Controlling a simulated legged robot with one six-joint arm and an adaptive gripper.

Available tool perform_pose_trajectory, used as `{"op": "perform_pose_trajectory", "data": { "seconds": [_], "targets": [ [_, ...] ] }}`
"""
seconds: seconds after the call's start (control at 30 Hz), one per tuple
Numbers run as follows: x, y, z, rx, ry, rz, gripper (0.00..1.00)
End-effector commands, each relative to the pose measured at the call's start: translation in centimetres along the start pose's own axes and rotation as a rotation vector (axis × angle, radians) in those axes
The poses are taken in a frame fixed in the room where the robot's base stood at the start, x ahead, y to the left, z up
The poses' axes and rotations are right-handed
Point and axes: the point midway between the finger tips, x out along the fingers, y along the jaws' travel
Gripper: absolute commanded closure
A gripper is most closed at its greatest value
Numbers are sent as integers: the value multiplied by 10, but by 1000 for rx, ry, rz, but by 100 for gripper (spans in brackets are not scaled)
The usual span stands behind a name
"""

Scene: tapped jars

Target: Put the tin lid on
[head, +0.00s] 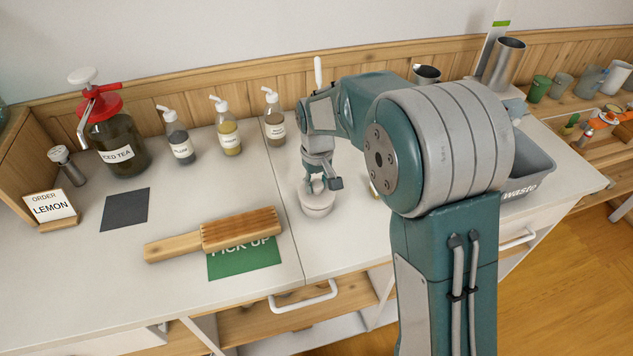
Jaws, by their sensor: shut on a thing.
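A pale, round tin (318,209) stands on the white counter near the middle of the view. My gripper (318,189) points down over it and is shut at the top of the tin, on what looks like the tin lid. The lid and the tin are close in colour and partly hidden by the fingers. I cannot tell whether the lid is seated on the rim or held just above it.
Pump bottles (228,137), an iced tea jar (118,146) and an order sign (51,206) stand behind and left. A grey waste bin (530,170) is at right.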

Motion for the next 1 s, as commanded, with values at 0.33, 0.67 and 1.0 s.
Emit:
{"op": "perform_pose_trajectory", "data": {
  "seconds": [0.33,0.67,1.0],
  "targets": [
    [8,0,0,0,-2,0,100],
    [15,0,0,0,0,0,100],
    [17,0,0,0,0,0,100]
  ]
}}
